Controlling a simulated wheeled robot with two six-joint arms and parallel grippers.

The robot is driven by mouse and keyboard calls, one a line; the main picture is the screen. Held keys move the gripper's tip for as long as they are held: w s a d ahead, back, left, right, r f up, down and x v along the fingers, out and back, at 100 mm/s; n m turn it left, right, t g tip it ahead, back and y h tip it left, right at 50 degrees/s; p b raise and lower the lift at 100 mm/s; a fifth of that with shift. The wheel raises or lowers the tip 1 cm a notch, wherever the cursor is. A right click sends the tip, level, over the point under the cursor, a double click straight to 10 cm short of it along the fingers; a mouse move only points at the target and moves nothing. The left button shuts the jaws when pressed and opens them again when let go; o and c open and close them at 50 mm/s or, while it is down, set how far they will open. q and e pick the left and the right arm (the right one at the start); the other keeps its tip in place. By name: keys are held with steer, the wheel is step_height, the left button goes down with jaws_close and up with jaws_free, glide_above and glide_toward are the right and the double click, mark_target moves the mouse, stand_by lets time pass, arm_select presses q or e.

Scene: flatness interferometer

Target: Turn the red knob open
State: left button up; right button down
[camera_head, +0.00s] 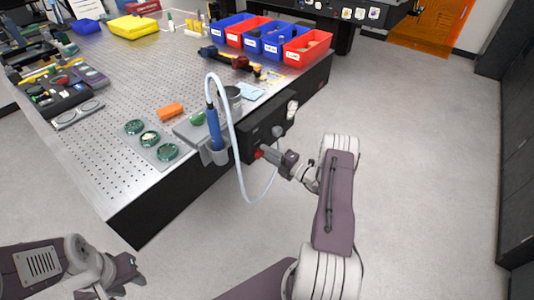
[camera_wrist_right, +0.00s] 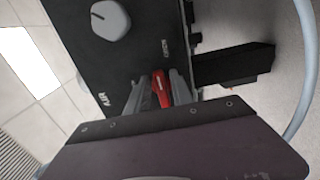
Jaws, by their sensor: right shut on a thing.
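The red knob (camera_wrist_right: 161,88) is on the dark front panel of a box (camera_head: 250,136) at the table's edge. My right gripper (camera_wrist_right: 158,92) is shut on the red knob, with a grey finger on each side of it. In the head view a bit of the red knob (camera_head: 259,153) shows at the tip of my right gripper (camera_head: 266,153). My left gripper (camera_head: 128,270) is at the lower left, away from the table and the knob; its fingers are too small to tell whether they are open.
A white knob (camera_wrist_right: 110,20) sits on the same panel. A pale hose (camera_head: 237,150) loops down close beside my right gripper, from a blue-handled tool (camera_head: 213,128) in a holder. Red and blue bins (camera_head: 306,47) stand at the table's far edge. The floor at right is clear.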

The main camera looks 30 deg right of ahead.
steer(key=c, duration=1.4)
jaws_free()
steer(key=shift+s, duration=0.1)
steer(key=v, duration=0.9)
